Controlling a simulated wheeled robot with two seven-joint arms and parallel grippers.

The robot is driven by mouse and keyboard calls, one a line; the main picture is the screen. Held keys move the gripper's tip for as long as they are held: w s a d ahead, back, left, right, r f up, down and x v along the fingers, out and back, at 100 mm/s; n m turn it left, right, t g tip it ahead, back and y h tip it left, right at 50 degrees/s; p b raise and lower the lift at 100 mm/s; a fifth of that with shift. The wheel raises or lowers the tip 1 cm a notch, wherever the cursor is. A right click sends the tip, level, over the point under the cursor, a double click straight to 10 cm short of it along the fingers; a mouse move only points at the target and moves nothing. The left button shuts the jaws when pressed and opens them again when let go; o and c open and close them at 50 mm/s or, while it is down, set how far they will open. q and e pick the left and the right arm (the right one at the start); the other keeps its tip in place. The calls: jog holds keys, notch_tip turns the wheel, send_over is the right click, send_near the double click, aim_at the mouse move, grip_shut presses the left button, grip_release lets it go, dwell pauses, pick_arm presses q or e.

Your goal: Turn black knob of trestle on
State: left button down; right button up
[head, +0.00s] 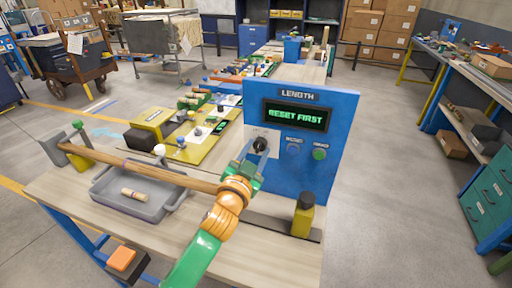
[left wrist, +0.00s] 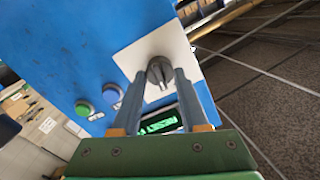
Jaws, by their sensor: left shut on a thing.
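The black knob (head: 260,144) sits on a pale plate on the upright blue panel (head: 335,150) of the trestle. My left gripper (head: 254,152) reaches up to the panel and is shut on the knob. In the left wrist view the dark grey knob (left wrist: 158,72) shows between the far ends of the two fingers (left wrist: 158,85), with its ridge slightly tilted. In the head view the fingers partly cover the knob's plate. The panel is headed LENGTH, and its lit display (head: 297,116) reads RESET FIRST. My right gripper is not in view.
Right of the knob are a blue button (head: 293,148) and a green button (head: 320,153). A wooden rod (head: 150,171) spans above a grey tray (head: 150,207) holding a small wooden piece (head: 138,195). A yellow, black-topped block (head: 303,215) stands before the panel.

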pick_arm(q)
jog(key=shift+m+p, duration=0.35)
jog(key=shift+m, duration=0.75)
jog(key=shift+c, duration=2.3)
grip_release()
jog(key=shift+o, duration=0.2)
jog(key=shift+w+f, duration=0.1)
jog(key=shift+w, duration=0.1)
jog(key=shift+s, duration=0.15)
jog(key=v, duration=0.7)
jog(key=shift+b, duration=0.35)
